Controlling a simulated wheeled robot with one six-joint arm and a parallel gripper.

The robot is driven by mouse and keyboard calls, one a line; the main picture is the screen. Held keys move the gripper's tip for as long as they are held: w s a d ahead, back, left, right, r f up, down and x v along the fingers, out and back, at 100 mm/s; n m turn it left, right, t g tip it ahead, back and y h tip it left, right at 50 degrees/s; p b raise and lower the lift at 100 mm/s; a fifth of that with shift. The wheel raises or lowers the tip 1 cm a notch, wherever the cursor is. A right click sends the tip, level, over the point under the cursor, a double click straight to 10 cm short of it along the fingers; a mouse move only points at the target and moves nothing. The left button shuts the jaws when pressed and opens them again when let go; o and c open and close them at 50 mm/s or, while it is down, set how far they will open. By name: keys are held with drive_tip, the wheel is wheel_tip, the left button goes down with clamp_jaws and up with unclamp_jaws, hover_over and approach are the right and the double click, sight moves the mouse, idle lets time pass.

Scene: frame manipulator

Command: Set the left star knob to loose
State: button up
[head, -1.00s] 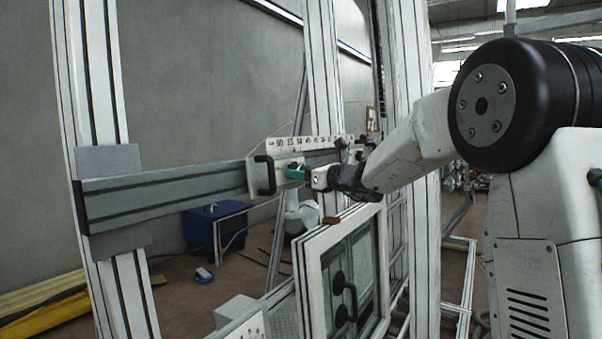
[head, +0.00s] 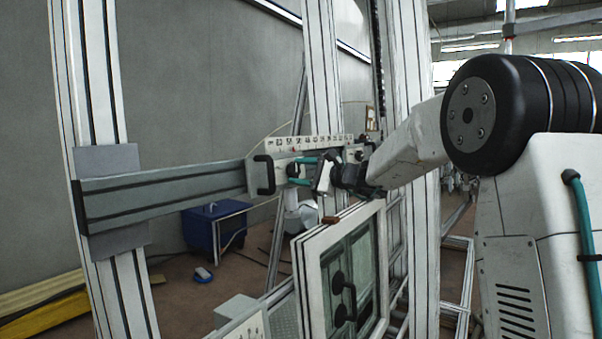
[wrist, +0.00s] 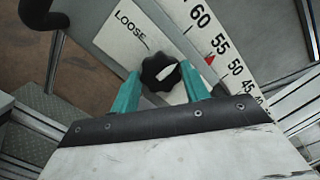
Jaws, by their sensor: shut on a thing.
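The left star knob (wrist: 160,73) is black and lobed, with a white pointer mark, on a pale plate in the wrist view. The word LOOSE (wrist: 130,25) is printed on the plate to its upper left. The white mark lies toward the right side of the knob, away from that word. My gripper (wrist: 161,82) is shut on the knob, with one teal finger at each side. In the head view my gripper (head: 294,170) is at the carriage plate on the grey rail (head: 165,190), and the knob is a small dark shape between the fingertips.
A black handle (head: 264,175) stands just left of the knob. A number scale (head: 305,143) with a red pointer (wrist: 210,60) runs beside the plate. A framed glass door (head: 310,285) is below the arm. White uprights stand behind.

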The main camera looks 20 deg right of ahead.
drive_tip(key=n+g, duration=0.1)
drive_tip(key=n, duration=0.4)
drive_tip(key=shift+r+y, duration=0.1)
drive_tip(key=shift+y, duration=0.2)
drive_tip(key=n, duration=0.4)
drive_tip(key=n+g, duration=0.1)
drive_tip(key=n, duration=0.2)
drive_tip(key=shift+r+n, duration=0.1)
drive_tip(key=shift+n, duration=0.3)
drive_tip(key=shift+n+h, duration=0.4)
drive_tip(key=shift+n, duration=1.4)
drive_tip(key=o, duration=1)
